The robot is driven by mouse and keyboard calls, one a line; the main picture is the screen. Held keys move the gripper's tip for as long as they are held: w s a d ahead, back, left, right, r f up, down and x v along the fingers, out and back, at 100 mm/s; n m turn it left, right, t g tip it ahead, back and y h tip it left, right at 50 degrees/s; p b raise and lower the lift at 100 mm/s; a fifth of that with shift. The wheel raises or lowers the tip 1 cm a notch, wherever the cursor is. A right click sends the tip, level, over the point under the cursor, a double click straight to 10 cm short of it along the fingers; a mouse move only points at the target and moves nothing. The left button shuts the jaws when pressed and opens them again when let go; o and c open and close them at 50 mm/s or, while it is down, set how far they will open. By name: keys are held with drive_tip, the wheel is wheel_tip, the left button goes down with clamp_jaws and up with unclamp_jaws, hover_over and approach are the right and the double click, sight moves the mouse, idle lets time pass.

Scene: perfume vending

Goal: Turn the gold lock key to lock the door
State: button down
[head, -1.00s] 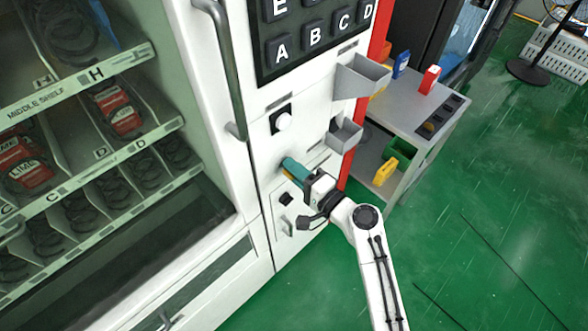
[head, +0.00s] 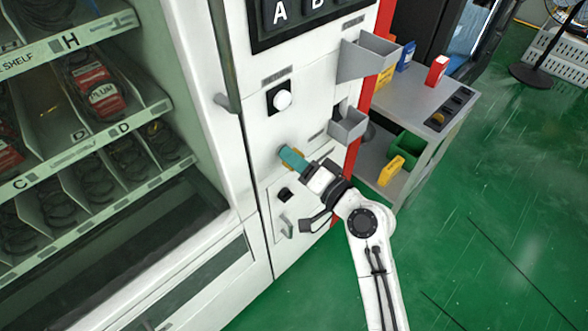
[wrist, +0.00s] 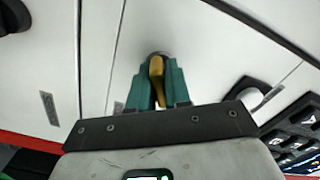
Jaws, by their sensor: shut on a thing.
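The gold lock key (wrist: 156,75) sits in a round dark lock on the white machine front in the wrist view. My gripper (wrist: 156,95) has its two teal fingers on either side of the key and is shut on it. In the head view my gripper (head: 290,155) reaches the white front panel (head: 262,205) below a white round knob (head: 283,99). There the fingers mostly hide the key. The glass-fronted door (head: 232,195) stands left of the panel, and a narrow dark seam runs between them.
Two grey trays, an upper one (head: 362,62) and a lower one (head: 347,126), stick out above and right of my gripper. A small door with a handle (head: 287,225) lies below it. A grey cart (head: 425,112) stands to the right. Green floor (head: 470,230) is open at the lower right.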

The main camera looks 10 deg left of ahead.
drive_tip(key=n+b, duration=0.3)
drive_tip(key=b, duration=0.1)
drive_tip(key=f+n+b, duration=0.1)
drive_tip(key=n+b, duration=0.2)
drive_tip(key=b, duration=0.1)
drive_tip(key=n+b, duration=0.2)
drive_tip(key=b, duration=0.1)
drive_tip(key=shift+r+n, duration=0.1)
drive_tip(key=shift+n, duration=0.3)
drive_tip(key=shift+r+n+b, duration=0.2)
drive_tip(key=shift+n+b, duration=1.2)
drive_tip(key=shift+b, duration=0.15)
drive_tip(key=c, duration=1.2)
unclamp_jaws()
drive_tip(key=shift+r, duration=0.15)
drive_tip(key=shift+o, duration=0.2)
drive_tip(key=v, duration=1)
drive_tip(key=shift+s+d, duration=0.25)
drive_tip(key=shift+d, duration=0.05)
